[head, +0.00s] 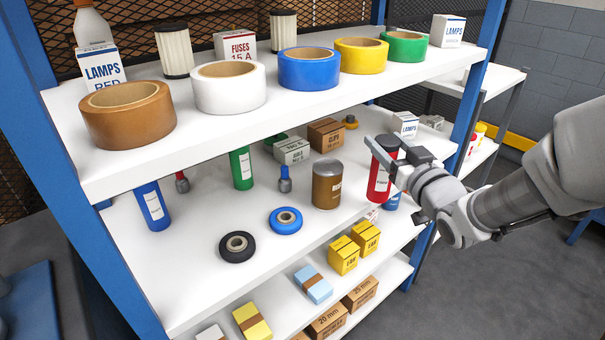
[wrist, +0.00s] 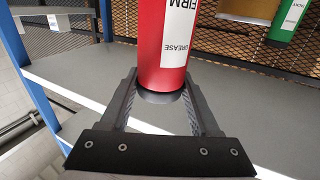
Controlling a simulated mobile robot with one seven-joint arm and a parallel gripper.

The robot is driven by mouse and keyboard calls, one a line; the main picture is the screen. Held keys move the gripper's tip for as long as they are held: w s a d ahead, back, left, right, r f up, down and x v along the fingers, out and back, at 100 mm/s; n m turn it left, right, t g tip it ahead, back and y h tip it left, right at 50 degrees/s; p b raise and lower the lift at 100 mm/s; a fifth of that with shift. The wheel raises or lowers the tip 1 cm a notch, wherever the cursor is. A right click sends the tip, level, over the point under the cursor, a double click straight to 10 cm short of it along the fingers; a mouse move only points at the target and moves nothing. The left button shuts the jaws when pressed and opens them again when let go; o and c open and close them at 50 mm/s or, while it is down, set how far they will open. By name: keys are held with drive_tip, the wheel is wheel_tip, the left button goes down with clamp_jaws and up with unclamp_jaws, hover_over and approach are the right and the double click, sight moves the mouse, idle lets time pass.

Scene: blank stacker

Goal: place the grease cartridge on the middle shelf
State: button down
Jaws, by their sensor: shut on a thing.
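The grease cartridge (head: 379,182) is a red cylinder with a dark cap and a white label. My gripper (head: 388,153) is shut on it near its top and holds it upright at the right end of the middle shelf (head: 185,265). In the wrist view the red cartridge (wrist: 175,40) stands between the two fingers of my gripper (wrist: 162,88), with "GREASE" and "FIRM" on its label. I cannot tell whether its base touches the shelf.
A brown can (head: 327,185), a blue tape roll (head: 285,221), a black tape roll (head: 237,247), a green cartridge (head: 241,168) and a blue cartridge (head: 152,206) stand on the middle shelf. The top shelf (head: 140,165) overhangs it. A blue post (head: 468,115) rises at the right.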

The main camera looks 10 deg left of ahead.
drive_tip(key=shift+w+a+f, duration=0.15)
drive_tip(key=shift+a, duration=0.1)
drive_tip(key=f+b+x, duration=0.3)
drive_tip(key=b+x, duration=0.1)
drive_tip(key=x, duration=1.3)
drive_tip(key=shift+w+a+f, duration=0.2)
drive_tip(key=shift+w+a, duration=0.05)
drive_tip(key=shift+f, duration=0.15)
drive_tip(key=shift+c, duration=0.6)
unclamp_jaws()
drive_tip(key=shift+f, duration=0.1)
